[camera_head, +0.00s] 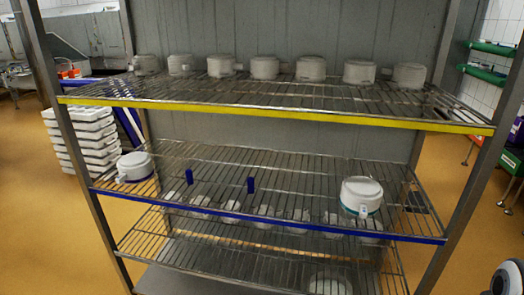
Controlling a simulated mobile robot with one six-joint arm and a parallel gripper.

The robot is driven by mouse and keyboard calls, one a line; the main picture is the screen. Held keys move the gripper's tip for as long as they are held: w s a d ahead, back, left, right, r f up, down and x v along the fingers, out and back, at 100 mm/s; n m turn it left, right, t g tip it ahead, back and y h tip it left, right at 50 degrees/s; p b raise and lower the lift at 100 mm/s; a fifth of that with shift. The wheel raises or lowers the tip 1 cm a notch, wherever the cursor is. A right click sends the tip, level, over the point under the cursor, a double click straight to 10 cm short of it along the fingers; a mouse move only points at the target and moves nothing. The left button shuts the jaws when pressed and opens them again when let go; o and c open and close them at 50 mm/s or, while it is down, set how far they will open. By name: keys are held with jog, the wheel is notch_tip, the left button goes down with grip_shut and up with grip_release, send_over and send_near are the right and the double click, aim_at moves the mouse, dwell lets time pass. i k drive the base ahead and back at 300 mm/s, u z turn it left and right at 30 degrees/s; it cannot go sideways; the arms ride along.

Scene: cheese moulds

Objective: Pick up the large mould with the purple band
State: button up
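A large white mould (135,166) with a dark blue to purple band around its base stands at the left end of the middle shelf (300,172). A small white tab sticks out on its front left. A second large white mould (361,195) with a teal band stands at the right of the same shelf. My gripper is not in view; only a grey and white rounded part, perhaps of my arm, shows at the bottom right corner.
Two upright blue pieces (189,177) (250,185) stand on the middle shelf between the moulds. Small white moulds (264,68) line the top shelf, behind its yellow edge (270,115). More white moulds (265,212) sit lower. Metal posts (74,130) frame the rack. White crates (84,135) are stacked at left.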

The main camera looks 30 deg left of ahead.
aim_at(135, 168)
jog(key=u, duration=2.65)
jog(key=i, duration=2.25)
jog(key=z, duration=0.95)
